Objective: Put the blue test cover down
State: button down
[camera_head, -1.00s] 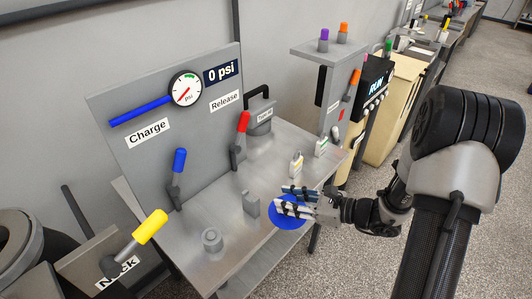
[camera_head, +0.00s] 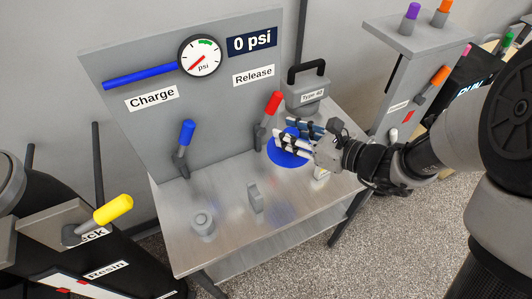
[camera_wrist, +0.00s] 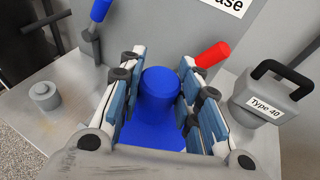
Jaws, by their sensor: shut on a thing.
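The blue test cover is a blue disc (camera_head: 285,152) with a round blue knob (camera_wrist: 160,92) on top. My gripper (camera_head: 296,140) is shut on the knob, with one finger on each side of it in the wrist view. The cover is over the back right part of the metal bench (camera_head: 190,240), near the red-handled lever. I cannot tell whether its underside touches the bench or hangs above it. The fingers hide part of the disc in the head view.
A blue-handled lever (camera_head: 185,145) and a red-handled lever (camera_head: 268,115) stand before the gauge panel (camera_head: 130,70). A grey "Type 40" block (camera_head: 307,95) stands behind the gripper.

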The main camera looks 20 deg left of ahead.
jog(key=f+b, duration=0.3)
jog(key=f, duration=0.7)
jog(key=f+b, duration=0.3)
jog(key=f, duration=0.6)
jog(key=shift+w+f, duration=0.2)
jog(key=shift+f, duration=0.2)
jog(key=shift+r, duration=0.1)
jog(key=shift+s, duration=0.1)
jog(key=shift+b, duration=0.3)
jog(key=c, duration=1.2)
grip_release()
